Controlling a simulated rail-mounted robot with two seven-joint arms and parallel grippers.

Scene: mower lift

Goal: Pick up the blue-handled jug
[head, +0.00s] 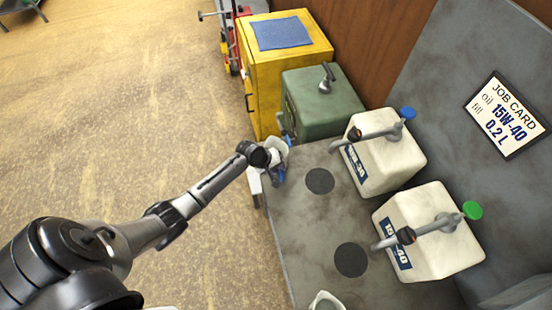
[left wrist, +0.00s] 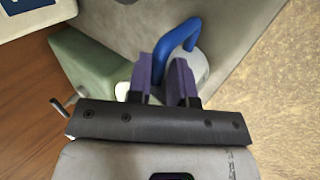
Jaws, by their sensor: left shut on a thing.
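The blue-handled jug (head: 277,146) is a small pale vessel at the bench's far left edge in the head view, mostly hidden by my left gripper (head: 268,177). In the left wrist view its blue handle (left wrist: 188,33) rises between the two purple-grey fingers of my left gripper (left wrist: 172,80), which are shut on it. Part of the round, pale jug body (left wrist: 203,66) shows behind the fingers. I cannot tell whether the jug touches the bench. My right gripper is in neither view.
The grey bench (head: 300,215) has two dark round spots. White canisters labelled 10W-30 (head: 392,160) and 15W-40 (head: 437,240) stand at right, below a job card (head: 505,116). Beyond are a green can (head: 320,103) and yellow cabinet (head: 280,65). A pale rim (head: 325,301) shows at the front.

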